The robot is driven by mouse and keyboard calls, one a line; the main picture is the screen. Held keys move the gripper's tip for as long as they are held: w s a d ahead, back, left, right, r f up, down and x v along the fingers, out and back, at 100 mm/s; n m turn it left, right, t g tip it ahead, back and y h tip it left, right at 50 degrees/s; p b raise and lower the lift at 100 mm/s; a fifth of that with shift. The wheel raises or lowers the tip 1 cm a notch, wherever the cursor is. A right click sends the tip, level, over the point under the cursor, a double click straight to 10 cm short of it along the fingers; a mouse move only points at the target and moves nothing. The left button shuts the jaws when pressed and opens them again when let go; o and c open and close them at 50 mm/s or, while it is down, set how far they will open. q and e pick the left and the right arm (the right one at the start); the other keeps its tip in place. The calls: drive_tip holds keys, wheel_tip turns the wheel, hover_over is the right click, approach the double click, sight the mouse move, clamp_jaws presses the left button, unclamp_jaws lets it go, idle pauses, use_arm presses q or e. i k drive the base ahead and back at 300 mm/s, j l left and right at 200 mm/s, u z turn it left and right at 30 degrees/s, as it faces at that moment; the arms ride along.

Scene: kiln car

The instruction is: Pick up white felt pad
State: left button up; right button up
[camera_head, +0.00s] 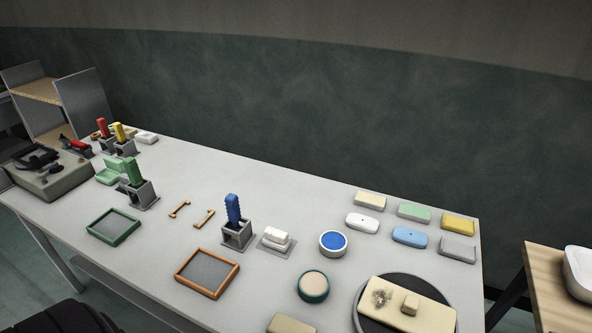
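Several white items could be the white felt pad, and I cannot tell by texture which one is felt. A white block (275,235) rests on a thin grey plate (272,246) near the middle of the table. A white rounded bar (362,222) lies in the group of coloured bars at the right. A small white block (147,138) lies at the far left end of the table. Neither of my grippers is in view.
The grey table (190,160) also bears a blue-handled tool in a holder (236,235), an orange-framed tray (207,272), a green-framed tray (113,226), round tubs (333,243) and a beige slab (420,312) on a dark disc. The table's back middle is clear.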

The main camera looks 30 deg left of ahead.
sight(275, 239)
drive_tip(key=u, duration=1.2)
